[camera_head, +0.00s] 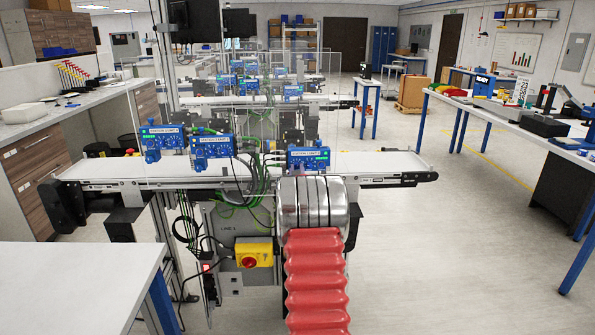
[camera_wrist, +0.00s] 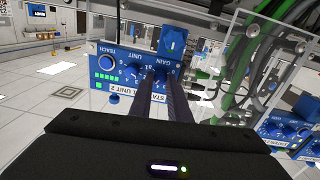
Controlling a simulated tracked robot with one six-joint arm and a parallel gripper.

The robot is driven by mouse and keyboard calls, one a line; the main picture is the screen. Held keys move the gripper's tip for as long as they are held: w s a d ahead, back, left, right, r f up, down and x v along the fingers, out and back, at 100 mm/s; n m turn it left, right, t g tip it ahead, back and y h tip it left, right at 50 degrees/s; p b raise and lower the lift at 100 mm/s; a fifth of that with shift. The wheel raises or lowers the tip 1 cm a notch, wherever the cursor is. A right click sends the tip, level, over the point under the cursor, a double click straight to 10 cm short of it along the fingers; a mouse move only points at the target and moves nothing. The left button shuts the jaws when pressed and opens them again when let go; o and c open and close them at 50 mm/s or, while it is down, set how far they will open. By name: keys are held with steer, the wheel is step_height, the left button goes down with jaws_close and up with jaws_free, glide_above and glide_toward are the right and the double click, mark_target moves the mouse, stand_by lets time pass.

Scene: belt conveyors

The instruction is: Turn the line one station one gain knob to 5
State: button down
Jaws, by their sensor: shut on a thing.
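In the wrist view my gripper (camera_wrist: 162,78) is shut at the dial of a blue station unit (camera_wrist: 120,62). Its two dark fingers hide most of the gain knob and its pointer, so I cannot read the setting. Scale numbers show around the fingers, and part of a white label seems to read "UNIT 2". The head view shows three blue units on the near conveyor: a left one (camera_head: 162,138), a middle one (camera_head: 213,146) and a right one (camera_head: 308,158). My gripper is hidden there, and I cannot tell which unit it is at.
Another blue unit (camera_wrist: 285,128) and green cables (camera_wrist: 247,90) are close on the right in the wrist view. In the head view, the conveyor belt (camera_head: 375,163) is bare at right. A yellow switch box (camera_head: 254,252) hangs below the conveyor. Open floor lies right.

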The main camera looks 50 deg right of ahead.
steer(key=shift+w, duration=0.1)
steer(key=c, duration=1.7)
jaws_free()
steer(key=shift+o, duration=0.2)
steer(key=v, duration=1.4)
